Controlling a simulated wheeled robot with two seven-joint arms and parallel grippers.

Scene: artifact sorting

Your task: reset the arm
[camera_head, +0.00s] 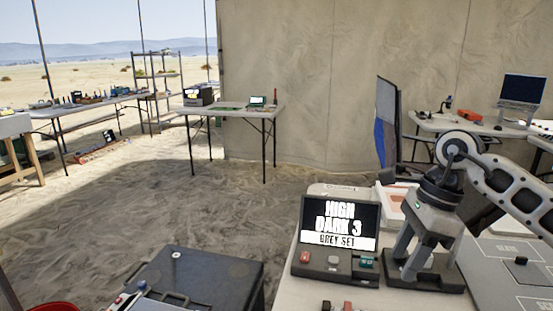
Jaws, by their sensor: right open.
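My right arm comes in from the right edge, and my right gripper (428,262) points down over the near table (290,290), just right of a display device. Its two grey fingers are spread apart with a gap between them, and I see nothing held in the gap. Whether the fingertips touch the table cannot be told. My left gripper does not show.
A grey panel (510,262) lies to the right of the gripper. A dark case (205,280) stands at the lower left. Farther tables (235,112) stand at the back, with open sandy floor (150,200) between.

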